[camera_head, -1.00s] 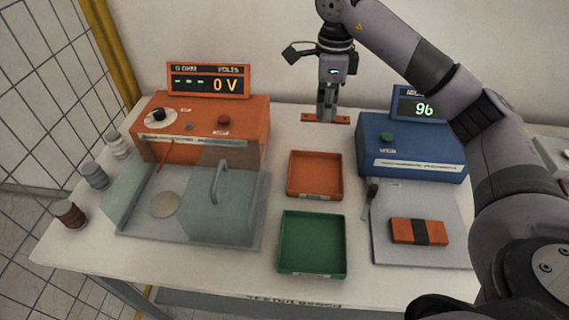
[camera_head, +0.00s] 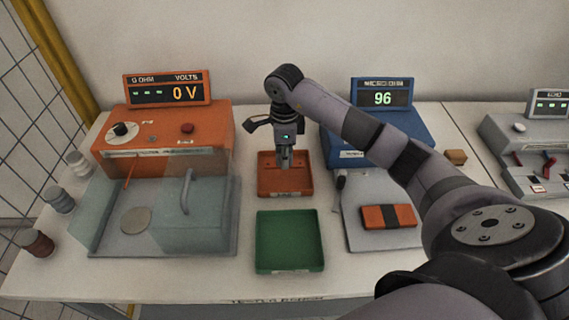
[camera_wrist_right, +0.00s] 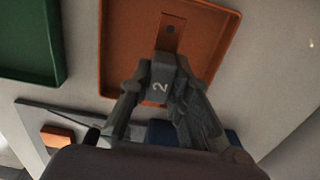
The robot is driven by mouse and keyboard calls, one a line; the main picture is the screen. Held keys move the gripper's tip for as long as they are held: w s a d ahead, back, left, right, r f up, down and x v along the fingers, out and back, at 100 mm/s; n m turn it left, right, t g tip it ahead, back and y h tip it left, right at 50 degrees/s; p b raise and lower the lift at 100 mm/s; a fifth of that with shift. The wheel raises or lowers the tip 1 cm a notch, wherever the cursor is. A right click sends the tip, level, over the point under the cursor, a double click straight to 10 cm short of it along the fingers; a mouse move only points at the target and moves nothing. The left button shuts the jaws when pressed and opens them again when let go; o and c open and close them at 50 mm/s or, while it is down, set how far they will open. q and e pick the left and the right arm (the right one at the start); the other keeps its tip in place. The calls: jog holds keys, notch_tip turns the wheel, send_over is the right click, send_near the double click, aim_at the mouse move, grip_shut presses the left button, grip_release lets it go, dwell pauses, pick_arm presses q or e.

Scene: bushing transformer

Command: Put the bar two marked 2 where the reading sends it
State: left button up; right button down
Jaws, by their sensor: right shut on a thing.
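The bar marked 2 (camera_wrist_right: 160,85) has a dark middle with a white 2 and a copper-orange end (camera_wrist_right: 172,32). My right gripper (camera_head: 285,164) is shut on its dark middle. It holds the bar over or inside the orange tray (camera_head: 263,188); I cannot tell whether the bar touches the floor. The orange tray also shows behind the bar in the right wrist view (camera_wrist_right: 105,60). The micro-ohm meter's display (camera_head: 383,98) reads 96. The green tray (camera_head: 261,262) is empty, in front of the orange one. My left gripper is not in view.
Another orange bar with a dark middle (camera_head: 372,216) lies on the grey plate (camera_head: 365,240) at right. The orange tester (camera_head: 205,140) shows 0 V, with a clear cover (camera_head: 215,235) in front. Several cylinders stand at the left edge. A grey instrument (camera_head: 500,135) stands far right.

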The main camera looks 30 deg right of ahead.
notch_tip(320, 180, down, 4)
jog(key=shift+r+p, duration=0.2)
jog(key=shift+p, duration=0.25)
jog(key=shift+f, duration=0.2)
jog(key=c, duration=1.5)
grip_release()
